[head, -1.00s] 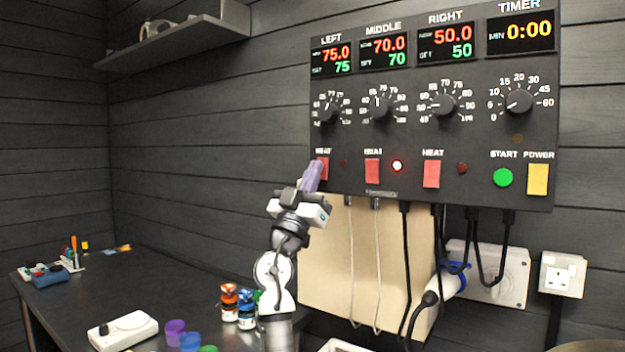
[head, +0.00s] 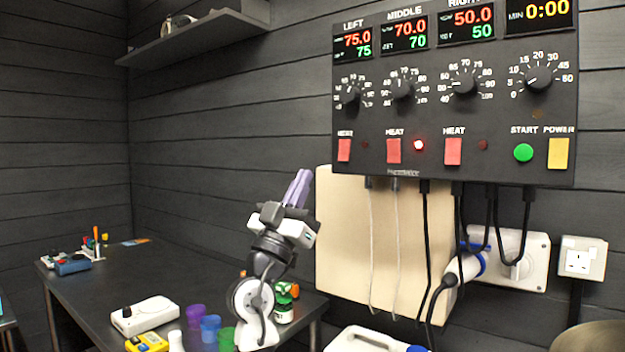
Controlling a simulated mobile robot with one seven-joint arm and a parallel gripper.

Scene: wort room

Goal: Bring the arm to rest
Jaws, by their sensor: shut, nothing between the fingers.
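My gripper (head: 298,188) points upward with its purple fingers shut and nothing between them. It is in the middle of the head view, below and left of the control panel (head: 455,100) and clear of it. My white and grey arm is folded in front of the right end of the dark table. The panel has red heat switches, a green start button and a yellow power switch. Its displays read left 75.0, middle 70.0, right 50.0 and timer 0:00. The lamp beside the middle heat switch is lit red.
On the table (head: 85,285) stand a white box (head: 145,315), a yellow meter (head: 147,342), several coloured cups (head: 210,328) and bottles partly hidden by my arm. Cables hang below the panel past a beige board (head: 335,250). A white canister (head: 362,340) is at the bottom. A shelf (head: 200,35) is upper left.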

